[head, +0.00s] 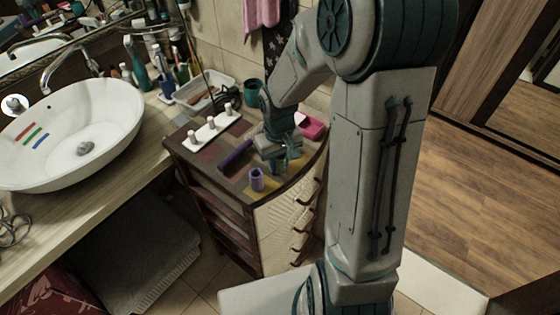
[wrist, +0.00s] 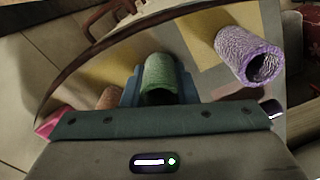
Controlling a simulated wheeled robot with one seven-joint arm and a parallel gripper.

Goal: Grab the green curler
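The green curler (wrist: 163,78) sits between the blue fingers of my gripper (wrist: 160,92) in the wrist view. The fingers lie close against both its sides, so my gripper looks shut on it. In the head view my gripper (head: 281,163) points down over the cabinet top, and the green curler is mostly hidden between the fingers. I cannot tell whether the curler is still touching the surface. A short purple curler (head: 256,181) stands on the cabinet just in front of my gripper; it also shows at the upper right of the wrist view (wrist: 240,52).
The cabinet (head: 215,163) has a patchwork top. A white tray with pegs (head: 213,130), a pink object (head: 312,127) and a teal cup (head: 252,91) stand nearby. A sink basin (head: 110,115) is at left.

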